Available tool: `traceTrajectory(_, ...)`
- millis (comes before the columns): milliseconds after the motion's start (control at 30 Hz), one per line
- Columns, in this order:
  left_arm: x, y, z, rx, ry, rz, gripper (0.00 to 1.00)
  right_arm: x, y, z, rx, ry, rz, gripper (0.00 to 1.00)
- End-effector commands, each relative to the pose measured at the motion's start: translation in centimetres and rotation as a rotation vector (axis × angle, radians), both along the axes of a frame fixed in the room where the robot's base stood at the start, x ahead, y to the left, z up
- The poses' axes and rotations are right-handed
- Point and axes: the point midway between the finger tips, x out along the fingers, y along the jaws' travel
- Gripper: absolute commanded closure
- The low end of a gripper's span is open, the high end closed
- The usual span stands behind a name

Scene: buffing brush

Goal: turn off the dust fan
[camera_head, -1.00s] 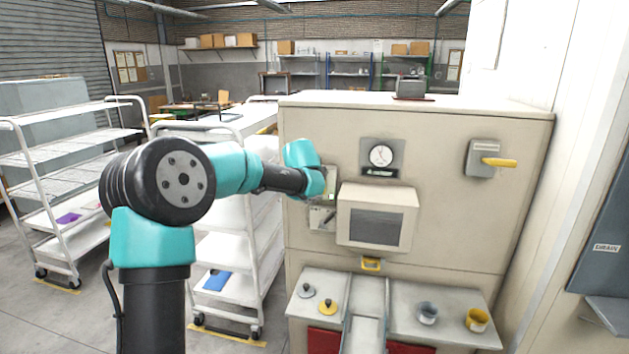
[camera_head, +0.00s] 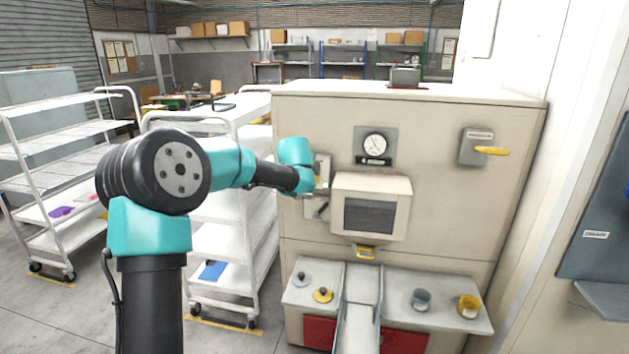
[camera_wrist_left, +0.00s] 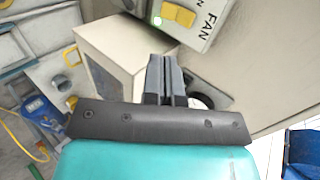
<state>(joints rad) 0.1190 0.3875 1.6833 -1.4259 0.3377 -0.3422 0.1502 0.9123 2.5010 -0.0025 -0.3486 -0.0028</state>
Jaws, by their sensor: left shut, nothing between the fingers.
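The fan switch (camera_wrist_left: 178,14) is a yellow rocker on a pale plate lettered FAN (camera_wrist_left: 210,22), at the top of the left wrist view. In the head view my left wrist (camera_head: 297,168) is in front of the machine's left side, partly covering a pale panel (camera_head: 322,170). The rocker is hidden there. My right gripper is not in view.
The beige machine (camera_head: 440,130) has a dial (camera_head: 374,145), a boxy window housing (camera_head: 370,205) right of my wrist, and a yellow-handled switch (camera_head: 477,148). Cups and knobbed discs stand on its lower ledge (camera_head: 395,300). White rack carts (camera_head: 230,230) are close on the left.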

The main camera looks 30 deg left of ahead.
Motion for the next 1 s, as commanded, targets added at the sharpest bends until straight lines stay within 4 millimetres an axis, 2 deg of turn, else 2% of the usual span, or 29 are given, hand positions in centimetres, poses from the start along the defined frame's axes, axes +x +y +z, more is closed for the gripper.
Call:
traceTrajectory(600,6.9,2.1,-5.7,0.0,0.001,0.001,1.0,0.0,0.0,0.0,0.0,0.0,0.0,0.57)
traceTrajectory(800,9.1,2.7,-6.4,0.0,-0.001,0.0,1.0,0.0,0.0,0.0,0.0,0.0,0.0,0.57)
traceTrajectory(1000,10.1,3.0,-6.9,0.001,-0.001,-0.001,1.0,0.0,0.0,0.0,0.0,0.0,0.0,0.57)
